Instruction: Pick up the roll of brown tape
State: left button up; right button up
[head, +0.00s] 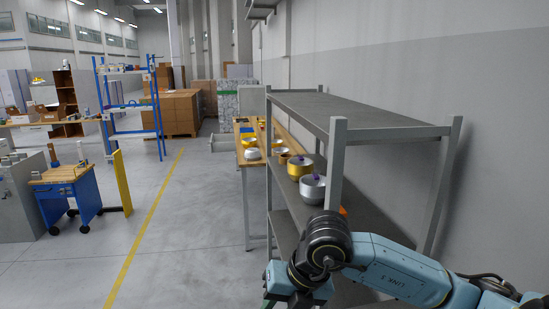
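I cannot make out a roll of brown tape for sure. A small brown item (284,158) sits on the shelf's far end, too small to identify. My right arm comes in from the lower right and bends down in front of the grey shelf (375,128). Its gripper is outside the bottom of the head view. My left arm and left gripper do not show.
A silver cup (312,191) and a gold cup (299,169) stand on the shelf's middle level. A wooden table (246,157) with several items stands beyond.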

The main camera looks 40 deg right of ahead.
aim_at(283, 158)
jog(key=i, duration=1.9)
jog(key=z, duration=0.25)
jog(key=i, duration=3.2)
jog(key=z, duration=2.7)
jog(key=i, duration=2.15)
